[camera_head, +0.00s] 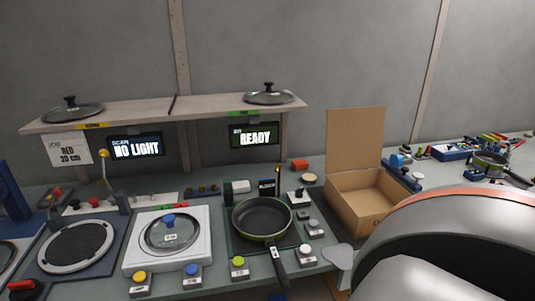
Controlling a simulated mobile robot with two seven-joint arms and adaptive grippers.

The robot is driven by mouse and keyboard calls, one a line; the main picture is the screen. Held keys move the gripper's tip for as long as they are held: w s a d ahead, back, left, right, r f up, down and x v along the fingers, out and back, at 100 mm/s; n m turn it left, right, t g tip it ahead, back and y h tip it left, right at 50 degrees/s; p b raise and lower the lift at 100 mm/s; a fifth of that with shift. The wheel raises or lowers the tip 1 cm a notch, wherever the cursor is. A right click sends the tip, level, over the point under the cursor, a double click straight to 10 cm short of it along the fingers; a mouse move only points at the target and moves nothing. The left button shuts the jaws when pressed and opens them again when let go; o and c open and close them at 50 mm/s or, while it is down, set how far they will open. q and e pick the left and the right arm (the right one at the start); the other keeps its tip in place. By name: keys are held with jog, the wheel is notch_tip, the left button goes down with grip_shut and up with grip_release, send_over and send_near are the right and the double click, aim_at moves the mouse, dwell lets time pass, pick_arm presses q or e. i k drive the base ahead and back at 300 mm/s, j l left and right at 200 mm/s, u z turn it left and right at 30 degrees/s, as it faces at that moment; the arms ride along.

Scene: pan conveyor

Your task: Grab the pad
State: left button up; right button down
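No thing in view is plainly marked as the pad, and I cannot tell which one it is. A small round beige piece (309,178) lies at the back of the bench, beside an orange-red block (299,165). A pale grey flat shape (340,257) shows at the bench's front edge, partly hidden by my arm. A dark frying pan (262,217) with a green rim sits on a dark square station, its handle toward me. A large grey arm link of mine fills the lower right. Neither gripper shows.
An open cardboard box (360,205) stands right of the pan. A white station with a glass lid (171,233) and a round dark plate (76,245) are to the left. A shelf (180,108) with two lids hangs above. Buttons line the front.

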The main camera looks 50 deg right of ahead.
aim_at(340, 255)
jog(key=z, duration=2.1)
